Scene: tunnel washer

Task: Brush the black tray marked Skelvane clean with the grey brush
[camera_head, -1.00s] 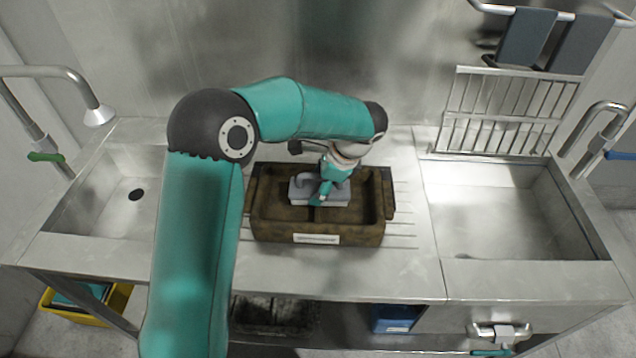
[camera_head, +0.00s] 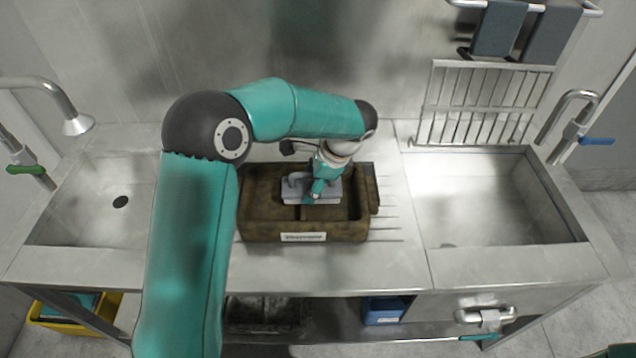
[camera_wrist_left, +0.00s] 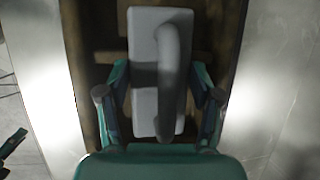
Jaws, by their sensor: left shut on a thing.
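The tray (camera_head: 262,229) sits on the steel drainer between two sinks. Its surface looks brown and dirty, and a pale label (camera_head: 303,237) is on its front wall, too small to read surely. The grey brush (camera_head: 298,196) is inside the tray, toward its back middle. My left gripper (camera_head: 318,190) comes down from above and is shut on the brush's handle. In the left wrist view the brush's grey block and arched handle (camera_wrist_left: 170,80) show between the fingers. The bristles and the tray floor beneath are hidden. My right gripper is not in view.
The left sink (camera_head: 100,200) and right sink (camera_head: 495,205) are empty. A wire rack (camera_head: 485,105) stands behind the right sink. Taps (camera_head: 75,120) rise at both ends. A dark tray (camera_head: 268,315), a blue box (camera_head: 383,310) and a yellow crate (camera_head: 75,322) are below.

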